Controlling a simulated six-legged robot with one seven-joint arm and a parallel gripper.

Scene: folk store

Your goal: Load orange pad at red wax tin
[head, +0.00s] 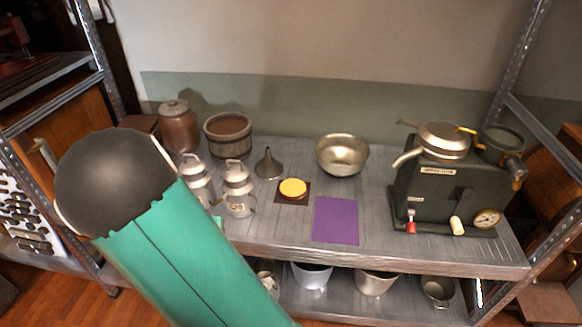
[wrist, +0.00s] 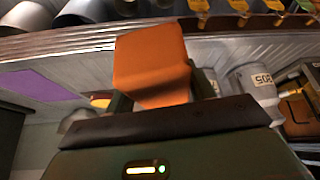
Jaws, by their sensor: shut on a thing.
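The orange pad (wrist: 150,62) is a block in the middle of the wrist view. My gripper (wrist: 162,92) is shut on it, with a finger showing on each side. In the head view my own green and black arm fills the lower left and hides the gripper and the pad. The red wax tin (head: 293,188) is low and round with a yellow top.
The purple mat (head: 336,220) lies flat and bare. A funnel (head: 268,165), a metal bowl (head: 342,155) and milk cans (head: 238,190) stand near the tin. A dark green machine (head: 445,198) stands at right. Bare shelf lies between mat and machine.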

